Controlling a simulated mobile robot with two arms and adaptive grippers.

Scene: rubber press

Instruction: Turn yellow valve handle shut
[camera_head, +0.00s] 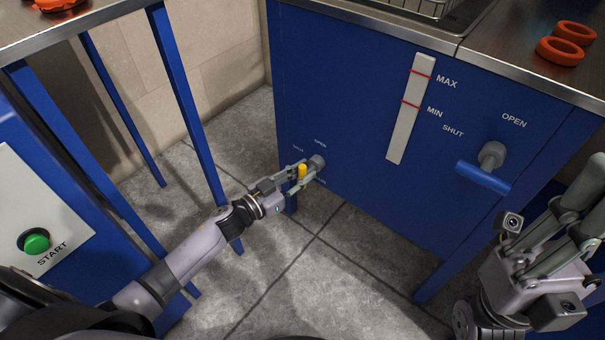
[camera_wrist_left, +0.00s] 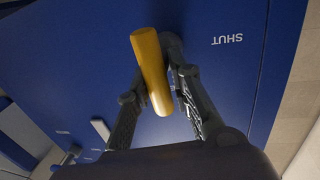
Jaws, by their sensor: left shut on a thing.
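The yellow valve handle (camera_head: 302,172) sticks out from a grey hub (camera_head: 317,162) low on the left part of the blue cabinet front. My left gripper (camera_head: 303,177) is at the handle, with its fingers on both sides, shut on it. In the left wrist view the yellow handle (camera_wrist_left: 151,70) runs between the two fingers (camera_wrist_left: 160,105), and a SHUT label (camera_wrist_left: 227,40) shows on the panel beside it. In the head view the labels around this valve are small and partly hidden by the gripper. My right gripper (camera_head: 575,215) is at the lower right, away from the yellow handle.
A blue valve handle (camera_head: 483,177) with OPEN and SHUT labels is on the cabinet's right. A white level gauge (camera_head: 411,108) is between the valves. Orange rings (camera_head: 560,50) lie on the worktop. A green START button (camera_head: 34,241) is at left. Bare floor (camera_head: 330,260) lies below.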

